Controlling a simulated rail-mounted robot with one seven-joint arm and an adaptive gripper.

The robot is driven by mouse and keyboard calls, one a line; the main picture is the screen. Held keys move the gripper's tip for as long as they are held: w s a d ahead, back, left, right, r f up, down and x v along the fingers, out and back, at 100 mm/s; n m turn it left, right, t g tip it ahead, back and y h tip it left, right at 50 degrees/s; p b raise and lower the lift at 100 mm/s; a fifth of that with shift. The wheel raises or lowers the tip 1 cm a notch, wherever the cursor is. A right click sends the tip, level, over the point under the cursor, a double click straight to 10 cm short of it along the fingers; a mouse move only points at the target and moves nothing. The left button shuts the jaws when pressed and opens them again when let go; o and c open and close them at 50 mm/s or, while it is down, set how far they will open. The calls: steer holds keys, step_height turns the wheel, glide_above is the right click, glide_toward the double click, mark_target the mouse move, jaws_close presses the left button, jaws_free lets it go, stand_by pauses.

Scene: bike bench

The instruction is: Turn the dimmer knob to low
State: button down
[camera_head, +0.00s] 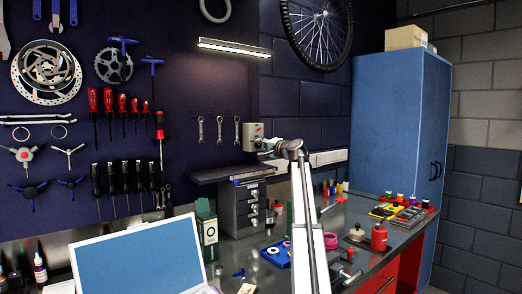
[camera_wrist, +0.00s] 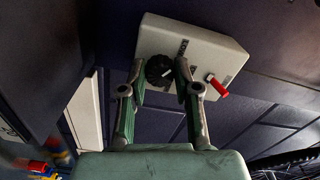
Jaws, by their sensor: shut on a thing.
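The dimmer knob (camera_wrist: 158,69) is a dark round knob with a pale mark, on the front of a light grey control box (camera_wrist: 205,52) on the wall. A red-handled switch (camera_wrist: 218,87) sits on the same box, to the right of the knob. My gripper (camera_wrist: 165,75) is shut on the knob, one finger on each side of it. In the head view the control box (camera_head: 251,131) is on the wall above the grey drawer unit, with my gripper (camera_head: 268,146) at it. The knob is too small to make out there.
A lit lamp bar (camera_head: 234,47) hangs above. A shelf (camera_head: 223,172) and drawer unit (camera_head: 242,207) stand below the box. A laptop (camera_head: 140,262), a red can (camera_head: 379,238) and several small parts crowd the bench. A blue cabinet (camera_head: 400,125) stands to the right.

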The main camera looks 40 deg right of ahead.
stand_by(0.4)
steer(key=c, duration=0.8)
jaws_free()
steer(key=shift+c, duration=0.2)
steer(key=s, duration=1.2)
steer(key=shift+d, duration=0.15)
steer(key=shift+d, duration=0.1)
